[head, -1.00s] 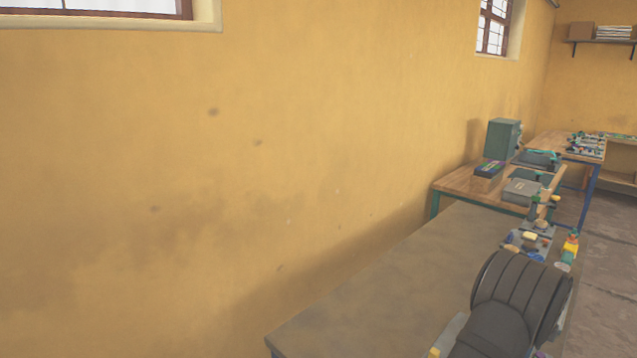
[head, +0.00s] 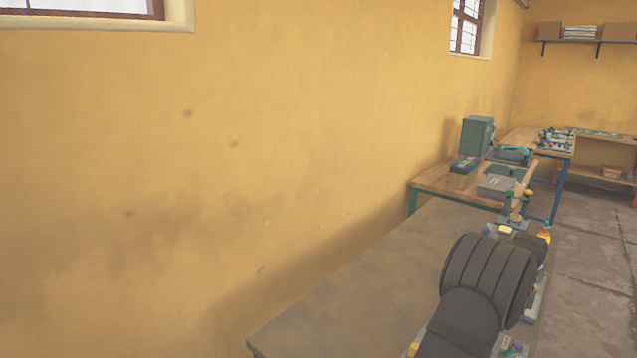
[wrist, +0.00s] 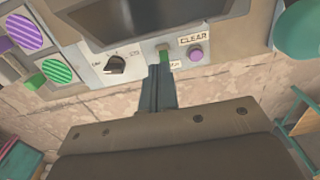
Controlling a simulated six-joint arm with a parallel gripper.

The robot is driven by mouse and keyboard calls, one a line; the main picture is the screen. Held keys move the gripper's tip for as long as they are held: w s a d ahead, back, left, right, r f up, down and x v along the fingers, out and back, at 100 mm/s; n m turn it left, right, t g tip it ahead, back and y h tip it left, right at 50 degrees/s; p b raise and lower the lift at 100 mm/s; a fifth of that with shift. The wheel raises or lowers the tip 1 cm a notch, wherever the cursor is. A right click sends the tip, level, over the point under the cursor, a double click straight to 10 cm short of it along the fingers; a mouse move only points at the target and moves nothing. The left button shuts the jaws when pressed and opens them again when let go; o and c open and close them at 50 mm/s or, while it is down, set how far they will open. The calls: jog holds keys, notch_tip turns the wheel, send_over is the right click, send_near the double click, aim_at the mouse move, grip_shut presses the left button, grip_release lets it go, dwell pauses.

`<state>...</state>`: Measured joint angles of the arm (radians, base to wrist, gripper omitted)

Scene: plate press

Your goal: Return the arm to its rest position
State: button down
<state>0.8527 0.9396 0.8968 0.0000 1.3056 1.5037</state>
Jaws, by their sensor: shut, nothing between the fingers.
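My gripper (wrist: 158,88) is shut and empty in the wrist view, its dark fingers together. The fingertips appear in front of a pale control panel (wrist: 140,53), by a small green button (wrist: 166,54); I cannot tell whether they touch it. To the right of them is a purple button (wrist: 195,53) under a "CLEAR" label. To the left is a black knob (wrist: 115,65). In the head view my dark ribbed arm stands over the grey table (head: 330,300) at lower right, and my gripper is hidden there.
In the wrist view, purple-striped (wrist: 17,34) and green-striped (wrist: 57,72) discs lie at left, and a teal round thing (wrist: 298,30) at right. In the head view, a wooden bench (head: 440,181) with a green box (head: 477,135) stands beyond. The table's left part is clear.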

jog(key=shift+r, duration=0.1)
jog(key=shift+s+d+f, duration=0.15)
jog(key=shift+f, duration=1)
jog(key=shift+s+d+f, duration=0.1)
jog(key=shift+f, duration=1.1)
jog(key=shift+s+d+f, duration=0.15)
jog(key=shift+f, duration=1)
jog(key=shift+r, duration=0.1)
notch_tip(320, 180, up, 6)
jog(key=f, duration=0.6)
jog(key=shift+w+a+f, duration=0.2)
jog(key=shift+w+a+r, duration=0.6)
jog(key=shift+w+a, duration=0.25)
jog(key=shift+w, duration=0.1)
jog(key=a+r+n, duration=0.1)
jog(key=r, duration=0.3)
jog(key=a+r+n+h, duration=0.1)
jog(key=r, duration=0.3)
jog(key=a+r+h, duration=0.1)
jog(key=a+r, duration=0.1)
jog(key=r, duration=0.2)
jog(key=shift+s+a+r+n+g, duration=0.1)
jog(key=shift+s+r+n+g, duration=0.1)
jog(key=shift+r+n+g, duration=0.2)
jog(key=shift+s+a+r+n+h, duration=0.1)
jog(key=shift+a+r+n+h, duration=0.25)
jog(key=shift+a, duration=0.15)
jog(key=shift+s+a+r+n+h, duration=0.1)
jog(key=shift+a+r+n+h, duration=0.1)
jog(key=shift+a+n+h, duration=0.2)
